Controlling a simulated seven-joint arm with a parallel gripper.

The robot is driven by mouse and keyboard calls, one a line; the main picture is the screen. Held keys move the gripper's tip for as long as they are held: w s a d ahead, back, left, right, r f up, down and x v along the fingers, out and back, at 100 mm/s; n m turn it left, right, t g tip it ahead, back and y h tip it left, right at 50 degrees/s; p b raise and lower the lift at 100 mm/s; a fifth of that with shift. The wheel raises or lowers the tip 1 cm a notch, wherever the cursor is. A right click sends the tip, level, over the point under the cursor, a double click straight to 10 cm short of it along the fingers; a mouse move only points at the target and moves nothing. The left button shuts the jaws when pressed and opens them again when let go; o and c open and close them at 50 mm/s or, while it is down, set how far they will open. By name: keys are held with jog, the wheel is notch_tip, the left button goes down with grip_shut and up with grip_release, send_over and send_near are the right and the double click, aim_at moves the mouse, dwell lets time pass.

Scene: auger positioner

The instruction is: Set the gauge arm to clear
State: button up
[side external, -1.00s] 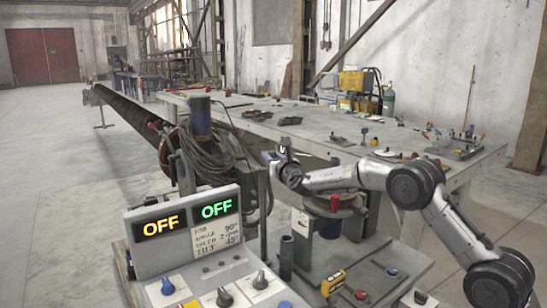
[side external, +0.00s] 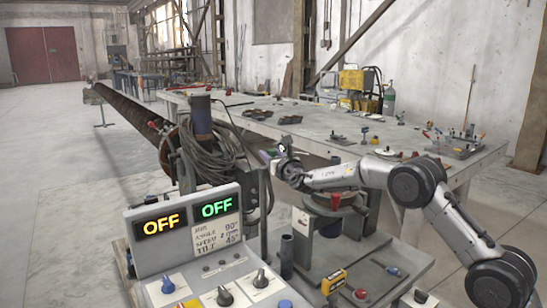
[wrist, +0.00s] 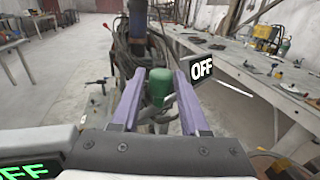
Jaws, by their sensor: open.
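My gripper (wrist: 158,100) is open, with its two purple fingers pointing away from the wrist camera. A green knob (wrist: 159,85) shows between the fingers in the wrist view, with a space to each finger. A pale grey bar (wrist: 187,108) passes near the right finger. I cannot tell whether the knob or the bar belongs to the gauge arm. In the side view my gripper (side external: 282,158) is beside the positioner, right of its coiled cables (side external: 222,150). The gripper hides what lies directly behind it there, and no gauge arm is clearly recognizable.
A control box (side external: 190,235) with two OFF displays and several knobs stands in front. A long workbench (side external: 330,128) with small tools runs behind. Open floor (side external: 75,150) lies to the left.

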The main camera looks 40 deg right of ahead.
jog(key=v, duration=1.3)
jog(key=shift+s, duration=0.4)
jog(key=shift+a, duration=0.1)
